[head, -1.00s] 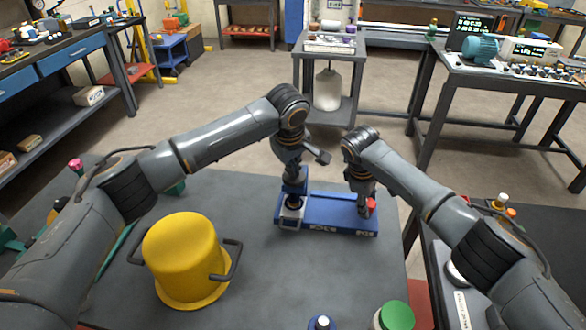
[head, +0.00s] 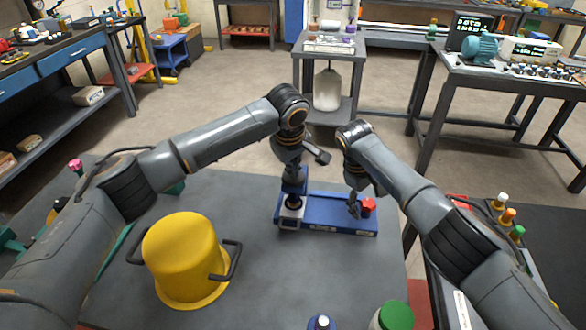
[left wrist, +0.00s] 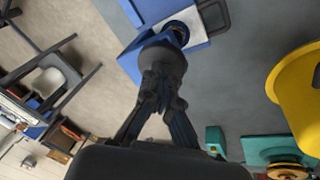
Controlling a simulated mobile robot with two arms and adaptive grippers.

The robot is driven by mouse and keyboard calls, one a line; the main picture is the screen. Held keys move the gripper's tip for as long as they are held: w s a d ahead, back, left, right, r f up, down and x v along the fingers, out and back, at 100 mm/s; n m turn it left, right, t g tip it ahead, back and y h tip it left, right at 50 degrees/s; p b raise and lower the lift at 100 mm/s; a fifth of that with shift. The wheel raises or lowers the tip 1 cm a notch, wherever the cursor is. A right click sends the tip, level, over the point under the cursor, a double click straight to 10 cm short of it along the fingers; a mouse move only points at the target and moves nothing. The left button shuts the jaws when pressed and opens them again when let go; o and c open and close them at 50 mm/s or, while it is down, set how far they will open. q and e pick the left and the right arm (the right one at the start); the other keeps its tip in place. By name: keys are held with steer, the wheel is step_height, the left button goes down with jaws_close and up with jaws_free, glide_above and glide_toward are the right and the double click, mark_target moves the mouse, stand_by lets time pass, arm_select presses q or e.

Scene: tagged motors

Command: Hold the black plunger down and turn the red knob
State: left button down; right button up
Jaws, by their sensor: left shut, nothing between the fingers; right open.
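A blue device (head: 325,207) lies on the grey table. The black plunger, seen as a dark round cap (left wrist: 163,60) in the left wrist view, is at its left end. My left gripper (left wrist: 163,82) is shut with its fingertips against the cap, holding nothing between them; how far the cap is pressed is unclear. The left gripper (head: 292,174) also shows above the device's left end in the head view. The red knob (head: 369,205) stands at the device's right end. My right gripper (head: 355,208) is open, low and just left of the knob; contact is unclear.
A yellow pot (head: 182,255) with dark handles stands left of the device. Bare table lies in front of the device. Small coloured pegs (head: 508,215) stand at the right.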

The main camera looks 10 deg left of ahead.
arm_select(q)
steer(key=shift+f, duration=0.15)
arm_select(e)
steer(key=n+t, duration=0.1)
steer(key=n, duration=0.1)
steer(key=shift+d+n, duration=0.1)
steer(key=shift+n, duration=0.3)
steer(key=n+t+y, duration=0.1)
steer(key=n, duration=0.3)
steer(key=shift+s+d, duration=0.1)
steer(key=n+y, duration=0.1)
steer(key=n, duration=0.3)
steer(key=shift+n, duration=0.3)
steer(key=n+y, duration=0.1)
steer(key=n, duration=0.2)
steer(key=shift+t, duration=0.3)
